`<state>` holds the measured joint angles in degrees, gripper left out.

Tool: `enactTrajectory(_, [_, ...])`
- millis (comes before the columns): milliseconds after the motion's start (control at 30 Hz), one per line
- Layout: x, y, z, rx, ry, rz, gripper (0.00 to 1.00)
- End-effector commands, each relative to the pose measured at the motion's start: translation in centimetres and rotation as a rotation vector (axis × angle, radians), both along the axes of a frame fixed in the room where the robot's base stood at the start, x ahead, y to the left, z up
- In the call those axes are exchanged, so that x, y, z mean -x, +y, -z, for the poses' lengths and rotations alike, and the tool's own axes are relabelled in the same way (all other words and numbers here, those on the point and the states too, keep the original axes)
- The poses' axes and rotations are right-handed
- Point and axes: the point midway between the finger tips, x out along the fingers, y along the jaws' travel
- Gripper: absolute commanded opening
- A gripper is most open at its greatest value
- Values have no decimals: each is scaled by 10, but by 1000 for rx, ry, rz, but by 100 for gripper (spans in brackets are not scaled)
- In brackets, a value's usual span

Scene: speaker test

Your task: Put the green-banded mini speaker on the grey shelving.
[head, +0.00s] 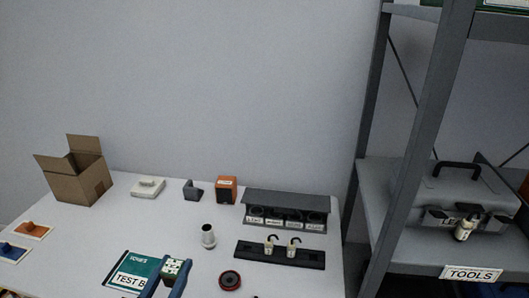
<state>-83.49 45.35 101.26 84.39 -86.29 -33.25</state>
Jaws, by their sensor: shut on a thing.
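My gripper (171,274) is at the bottom of the head view, with two blue fingers. It is shut on a small green-and-white thing with dark spots, which looks like the green-banded mini speaker (173,266). It is over or beside the green "TEST B" folder (118,277) at the table's front; its height above the table is unclear. The grey shelving (388,187) stands at the right, apart from my gripper. Its middle shelf bears a grey case (440,187) and a small pale bottle-like thing with a dark top (464,229).
The white table (110,225) holds an open cardboard box (78,175), an orange box (227,189), a dark rack (286,207), a black strip with two hooked pale items (279,253), a pale cylinder (208,236) and a red-and-black disc (230,280). A shelving post (430,110) rises at the shelf's front.

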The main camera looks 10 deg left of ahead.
Motion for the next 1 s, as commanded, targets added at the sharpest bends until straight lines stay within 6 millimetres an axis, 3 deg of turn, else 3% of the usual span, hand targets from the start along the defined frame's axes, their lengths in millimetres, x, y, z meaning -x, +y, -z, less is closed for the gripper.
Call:
enactTrajectory(600, [0, 0, -121, -1, -1, 0, 10])
enactTrajectory(800, [0, 0, -146, -1, -1, 0, 10])
enactTrajectory(1000, [0, 0, -152, -1, -1, 0, 10])
